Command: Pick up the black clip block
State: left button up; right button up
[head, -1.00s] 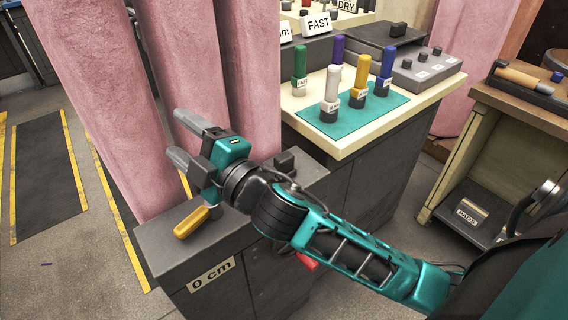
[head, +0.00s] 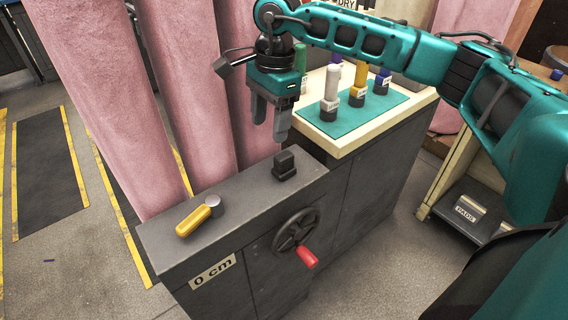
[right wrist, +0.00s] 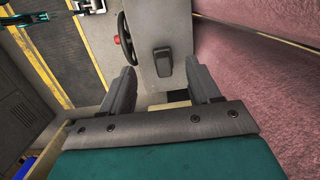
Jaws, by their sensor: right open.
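The black clip block (head: 284,166) sits upright on the grey cabinet top (head: 240,190), near its right end. It also shows in the right wrist view (right wrist: 163,62), beyond and between the fingertips. My right gripper (head: 270,136) is open and points down, above and slightly left of the block in the head view, apart from it. Its two fingers (right wrist: 160,85) show empty in the right wrist view. My left gripper is not seen in the head view.
A yellow-handled tool (head: 196,219) lies on the cabinet's left end. A handwheel with a red grip (head: 306,258) sticks out of the front. Pink felt rolls (head: 110,100) stand close behind.

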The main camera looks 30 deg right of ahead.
jog(key=d+h, duration=0.1)
jog(key=d, duration=0.2)
send_over(284, 154)
jog(key=f, duration=0.5)
jog(key=shift+s+a+f, duration=0.25)
jog(key=shift+s, duration=0.05)
jog(key=f, duration=0.6)
jog(key=shift+w+d+f+b, duration=0.2)
jog(key=shift+w+b, duration=0.05)
jog(key=shift+b, duration=0.05)
grip_shut()
